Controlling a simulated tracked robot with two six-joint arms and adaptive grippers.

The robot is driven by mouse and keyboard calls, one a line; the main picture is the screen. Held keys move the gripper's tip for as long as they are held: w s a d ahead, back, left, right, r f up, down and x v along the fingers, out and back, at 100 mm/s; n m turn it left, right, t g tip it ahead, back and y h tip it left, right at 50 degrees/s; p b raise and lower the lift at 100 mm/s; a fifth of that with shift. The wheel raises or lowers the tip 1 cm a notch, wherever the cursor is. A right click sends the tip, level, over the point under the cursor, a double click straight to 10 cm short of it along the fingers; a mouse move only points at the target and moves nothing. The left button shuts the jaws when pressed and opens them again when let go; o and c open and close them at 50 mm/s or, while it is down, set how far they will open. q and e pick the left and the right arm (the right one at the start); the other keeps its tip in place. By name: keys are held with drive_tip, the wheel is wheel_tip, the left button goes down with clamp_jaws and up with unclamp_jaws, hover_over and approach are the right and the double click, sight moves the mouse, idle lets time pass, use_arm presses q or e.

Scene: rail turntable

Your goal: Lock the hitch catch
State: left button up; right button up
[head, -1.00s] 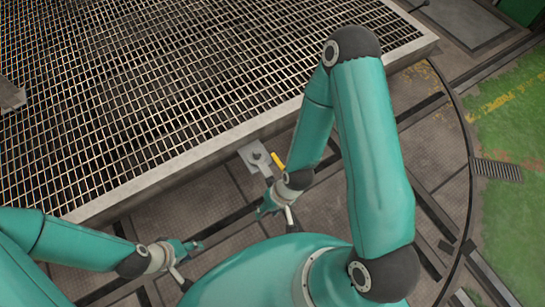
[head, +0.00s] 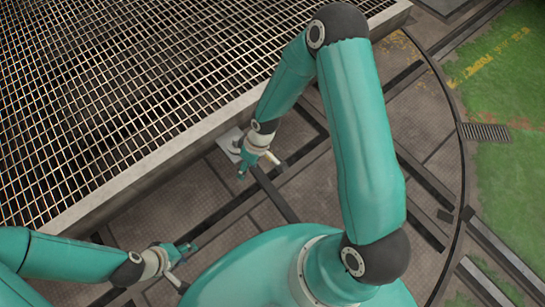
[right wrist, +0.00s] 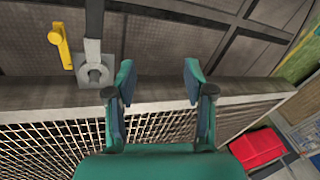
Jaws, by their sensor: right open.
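The yellow catch lever (right wrist: 61,46) stands beside a grey hitch plate with a ring-like fitting (right wrist: 95,72), at the edge of the grated deck in the right wrist view. A grey bar runs up from the fitting. In the head view the plate (head: 229,143) shows partly behind my right gripper (head: 246,168), and the lever is hidden. My right gripper is open and empty; in the right wrist view its fingers (right wrist: 157,75) are apart, to the right of the fitting and touching neither it nor the lever. My left gripper (head: 187,257) is low over the floor, its jaw state unclear.
The grated deck (head: 105,107) with a raised pale rim fills the upper left of the head view. Dark rails cross the floor plates (head: 300,190). A red bin (right wrist: 258,148) stands at the lower right of the right wrist view. Green ground (head: 505,200) lies at right.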

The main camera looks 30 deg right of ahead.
drive_tip(key=w+d+f+n+h+b, duration=0.1)
drive_tip(key=w+d+f+n+b, duration=0.25)
drive_tip(key=w+d+b, duration=0.2)
drive_tip(key=n+h+b, duration=0.2)
drive_tip(key=b, duration=0.1)
hover_over(271, 152)
use_arm(q)
wheel_tip(271, 152, down, 15)
drive_tip(key=b, duration=0.3)
drive_tip(key=shift+b, duration=0.3)
use_arm(e)
drive_tip(key=f, duration=1.6)
drive_tip(key=shift+w+a, duration=0.1)
drive_tip(key=shift+a, duration=0.2)
use_arm(q)
drive_tip(key=shift+r, duration=0.1)
use_arm(e)
clamp_jaws()
drive_tip(key=shift+w+d, duration=0.1)
drive_tip(key=shift+d, duration=0.45)
drive_tip(key=shift+a, duration=0.2)
use_arm(q)
drive_tip(key=shift+s+a, duration=0.1)
drive_tip(key=shift+s, duration=0.05)
